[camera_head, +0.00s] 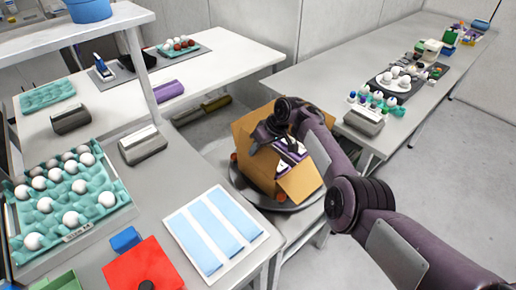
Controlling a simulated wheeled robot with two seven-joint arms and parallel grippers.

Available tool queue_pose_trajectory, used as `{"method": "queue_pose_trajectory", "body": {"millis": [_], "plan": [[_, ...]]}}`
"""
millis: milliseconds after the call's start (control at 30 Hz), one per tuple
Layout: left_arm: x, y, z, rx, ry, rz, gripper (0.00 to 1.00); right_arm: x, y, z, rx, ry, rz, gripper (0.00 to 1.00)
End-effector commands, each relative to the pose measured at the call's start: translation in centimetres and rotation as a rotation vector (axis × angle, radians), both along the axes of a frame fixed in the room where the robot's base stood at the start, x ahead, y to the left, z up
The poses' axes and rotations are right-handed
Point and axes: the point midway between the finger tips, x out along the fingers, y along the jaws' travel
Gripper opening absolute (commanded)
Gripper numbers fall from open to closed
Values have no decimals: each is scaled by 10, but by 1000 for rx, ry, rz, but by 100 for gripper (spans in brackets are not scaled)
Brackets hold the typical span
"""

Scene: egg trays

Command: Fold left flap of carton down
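The carton's left side (240,152) rises upright; I cannot tell clearly where flap and wall meet there. My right arm comes in from the lower right, and its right gripper (287,157) is over the carton's opening, hiding much of the inside and the far right side. Its fingertips are too small to tell whether they are open or shut. My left gripper is out of view.
The left table holds a teal egg tray (62,222) with white eggs, a red sheet (143,266) and a blue-striped white panel (215,228). A grey block (143,146) stands near its edge. The right table (345,70) carries eggs and bottles. Floor is clear at the right.

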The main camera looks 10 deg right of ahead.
Motion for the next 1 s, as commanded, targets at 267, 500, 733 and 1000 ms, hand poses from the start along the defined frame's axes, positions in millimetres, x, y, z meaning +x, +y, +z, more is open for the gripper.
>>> {"method": "queue_pose_trajectory", "body": {"millis": [267,500,733,1000], "plan": [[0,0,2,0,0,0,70,-1,-1,2,0,0,-1,25],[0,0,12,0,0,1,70,-5,-14,31,1,-1,-1,25],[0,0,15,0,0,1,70,-11,-28,61,3,-1,0,25],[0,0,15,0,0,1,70,-13,-33,69,0,2,0,25]]}}
